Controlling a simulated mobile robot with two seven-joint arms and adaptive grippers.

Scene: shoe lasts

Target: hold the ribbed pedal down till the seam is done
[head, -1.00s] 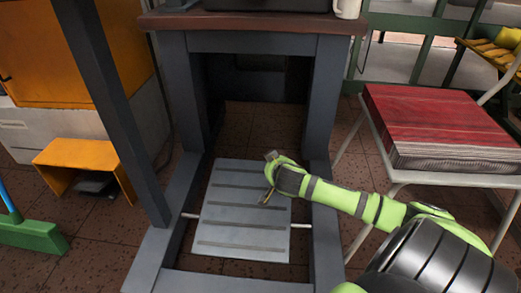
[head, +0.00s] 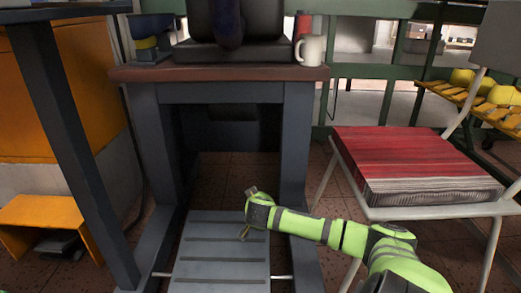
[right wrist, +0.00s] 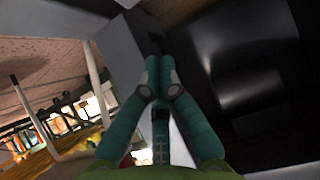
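The ribbed pedal (head: 220,262) is a grey plate with dark cross ribs, low between the legs of a dark table. Its near edge is cut off by the bottom of the head view. My right gripper (head: 248,213) is over its far right corner; I cannot tell whether it touches the plate. In the right wrist view its two teal fingers (right wrist: 160,72) come together at the tips with nothing visible between them. My left gripper is not in view. No seam can be made out.
The table (head: 222,73) carries a dark machine (head: 268,30) and a white mug (head: 311,50). A white-framed chair with a red-topped stack (head: 400,160) stands right. An orange step (head: 42,210) and a dark post (head: 70,130) are left.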

